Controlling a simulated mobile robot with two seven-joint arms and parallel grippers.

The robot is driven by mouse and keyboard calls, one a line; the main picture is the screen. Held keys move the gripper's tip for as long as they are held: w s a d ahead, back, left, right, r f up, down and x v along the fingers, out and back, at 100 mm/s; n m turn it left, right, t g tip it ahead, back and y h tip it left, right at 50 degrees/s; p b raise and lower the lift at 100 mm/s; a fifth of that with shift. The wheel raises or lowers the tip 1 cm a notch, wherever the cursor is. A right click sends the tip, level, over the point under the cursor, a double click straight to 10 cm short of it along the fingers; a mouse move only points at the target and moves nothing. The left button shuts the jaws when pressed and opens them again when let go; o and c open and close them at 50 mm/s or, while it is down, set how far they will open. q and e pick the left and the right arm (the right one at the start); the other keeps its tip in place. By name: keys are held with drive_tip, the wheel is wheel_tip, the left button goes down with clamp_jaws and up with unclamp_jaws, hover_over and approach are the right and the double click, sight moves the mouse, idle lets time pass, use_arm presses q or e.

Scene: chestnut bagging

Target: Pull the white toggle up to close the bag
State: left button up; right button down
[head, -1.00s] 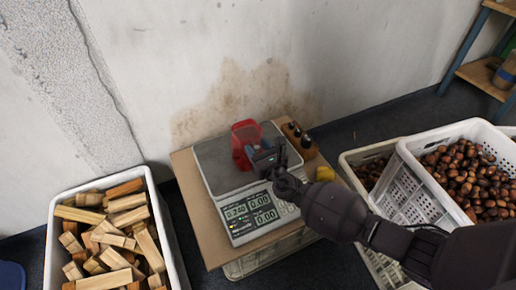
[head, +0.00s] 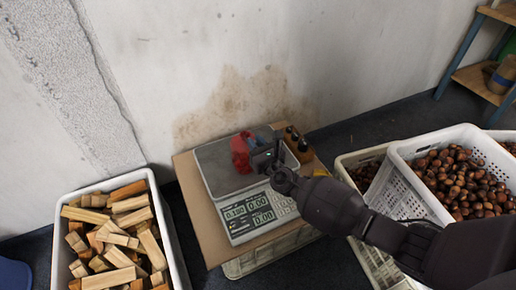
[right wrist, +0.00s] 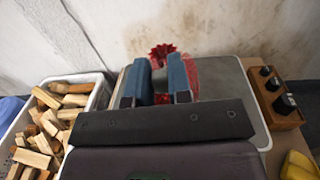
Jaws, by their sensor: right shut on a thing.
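The red bag (head: 240,152) stands on the scale's plate, its top drawn together. In the right wrist view its gathered red top (right wrist: 162,53) flares out beyond the fingertips, and more red shows between and to the right of the fingers. My right gripper (head: 262,140) is at the bag's right side. Its blue fingers (right wrist: 162,75) are shut with red bag material between them. I cannot see the white toggle; the fingers may hide it. My left gripper is not in view.
The scale (head: 245,218) rests on a board (head: 199,228) over a crate. A wooden block with dark knobs (right wrist: 275,98) stands at its right. A bin of wood pieces (head: 66,200) is at left, chestnut crates (head: 400,166) at right. The wall is close behind.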

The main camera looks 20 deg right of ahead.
drive_tip(key=shift+r, duration=0.25)
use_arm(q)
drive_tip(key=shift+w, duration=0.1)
use_arm(e)
drive_tip(key=c, duration=1)
unclamp_jaws()
use_arm(q)
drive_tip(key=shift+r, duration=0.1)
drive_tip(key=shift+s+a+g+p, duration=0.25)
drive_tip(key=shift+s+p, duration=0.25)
drive_tip(key=shift+p, duration=0.45)
use_arm(e)
drive_tip(key=s+d, duration=0.1)
drive_tip(key=s, duration=0.9)
drive_tip(key=shift+s, duration=0.4)
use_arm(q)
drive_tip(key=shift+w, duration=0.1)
